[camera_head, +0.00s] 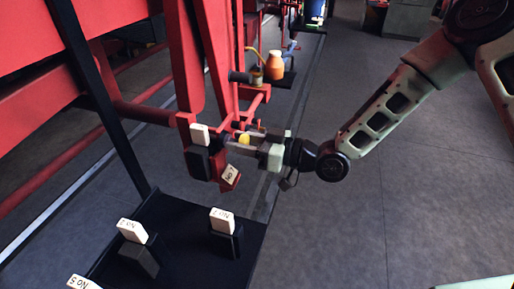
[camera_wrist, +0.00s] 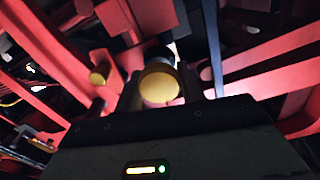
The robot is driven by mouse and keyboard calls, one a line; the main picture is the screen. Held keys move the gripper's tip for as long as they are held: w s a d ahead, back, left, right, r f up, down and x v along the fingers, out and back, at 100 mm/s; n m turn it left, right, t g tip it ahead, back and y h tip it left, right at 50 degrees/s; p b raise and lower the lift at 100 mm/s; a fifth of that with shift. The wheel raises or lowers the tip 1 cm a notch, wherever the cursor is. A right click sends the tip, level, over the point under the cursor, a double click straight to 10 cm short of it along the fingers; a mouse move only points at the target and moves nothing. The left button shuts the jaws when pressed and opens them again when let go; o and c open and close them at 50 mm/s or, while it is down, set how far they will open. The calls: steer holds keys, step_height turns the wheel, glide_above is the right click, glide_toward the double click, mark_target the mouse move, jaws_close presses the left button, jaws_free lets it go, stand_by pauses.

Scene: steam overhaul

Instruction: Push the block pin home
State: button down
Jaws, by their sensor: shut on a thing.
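The pin shows a yellow round end (camera_head: 244,139) between the fingers of my gripper (camera_head: 241,142), beside the red frame. In the wrist view the yellow pin end (camera_wrist: 160,84) sits between both fingers, with a dark part behind it. My gripper is shut on it. The far end of the pin is hidden, so I cannot tell how deep it sits in the frame. A dark block (camera_head: 197,162) with a white tag is on the red frame just left of my fingertips. A small red piece with a white label (camera_head: 230,175) hangs below.
A black shelf (camera_head: 185,265) in front carries several dark stands with white numbered tags, including one tag (camera_head: 222,214) near its right side. Red beams (camera_head: 185,60) fill the left. An orange bottle (camera_head: 274,66) stands behind on a ledge. Grey floor (camera_head: 400,200) is clear at right.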

steer(key=shift+a, duration=0.1)
steer(key=c, duration=0.9)
jaws_free()
steer(key=shift+w+a, duration=0.1)
steer(key=shift+a, duration=0.05)
steer(key=shift+o, duration=0.2)
steer(key=b+v, duration=0.4)
steer(key=v, duration=1.3)
steer(key=shift+d, duration=0.2)
